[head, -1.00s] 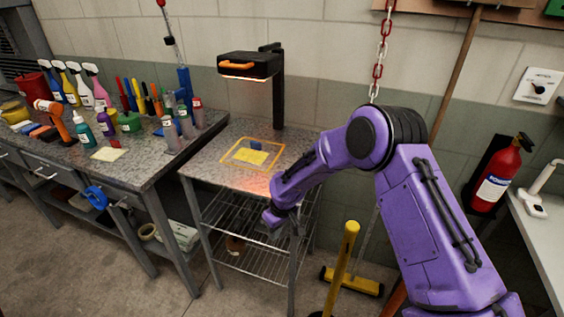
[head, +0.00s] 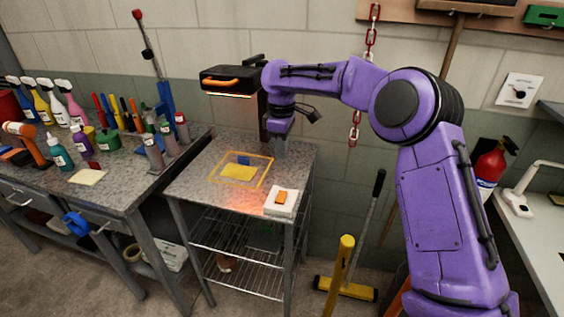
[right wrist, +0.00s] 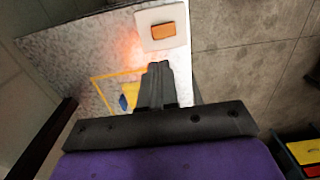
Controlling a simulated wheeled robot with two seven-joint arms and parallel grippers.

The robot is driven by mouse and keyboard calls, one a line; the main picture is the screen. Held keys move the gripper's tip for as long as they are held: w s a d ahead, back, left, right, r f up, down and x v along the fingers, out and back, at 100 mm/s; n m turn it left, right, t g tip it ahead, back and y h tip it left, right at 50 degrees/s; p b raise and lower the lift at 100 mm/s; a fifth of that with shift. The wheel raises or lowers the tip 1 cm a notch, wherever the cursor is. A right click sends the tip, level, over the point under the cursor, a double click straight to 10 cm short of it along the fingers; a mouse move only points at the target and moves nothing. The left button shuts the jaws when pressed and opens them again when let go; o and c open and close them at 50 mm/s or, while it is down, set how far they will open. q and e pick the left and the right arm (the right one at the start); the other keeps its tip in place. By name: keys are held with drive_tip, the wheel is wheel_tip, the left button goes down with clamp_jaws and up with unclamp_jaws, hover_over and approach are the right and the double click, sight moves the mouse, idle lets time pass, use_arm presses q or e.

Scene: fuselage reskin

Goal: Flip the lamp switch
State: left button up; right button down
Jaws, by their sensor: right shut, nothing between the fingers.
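A white switch plate with an orange rocker (head: 281,198) sits on the front right corner of the small grey table (head: 202,178). It also shows in the right wrist view (right wrist: 163,30), beyond my fingertips. The black lamp (head: 228,80) with an orange handle hangs over the table on a black post, its underside strip glowing. My right gripper (head: 279,150) points down over the table's back right part, behind the switch and apart from it. In the right wrist view, its fingers (right wrist: 160,70) are together and empty. My left gripper is not in view.
A yellow-framed square with a yellow pad (head: 239,172) lies on the table left of the switch. A workbench with bottles and tools (head: 105,190) stands at left. A yellow-handled broom (head: 340,270) and a red extinguisher (head: 489,166) are at right.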

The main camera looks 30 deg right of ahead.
drive_tip(key=shift+s+a+r, duration=0.2)
drive_tip(key=shift+s+a, duration=0.15)
drive_tip(key=shift+a, duration=0.05)
wheel_tip(320, 180, up, 14)
drive_tip(key=s+a+p, duration=0.1)
drive_tip(key=p, duration=0.4)
drive_tip(key=shift+s+a, duration=0.15)
drive_tip(key=shift+a, duration=0.1)
drive_tip(key=shift+f, duration=0.25)
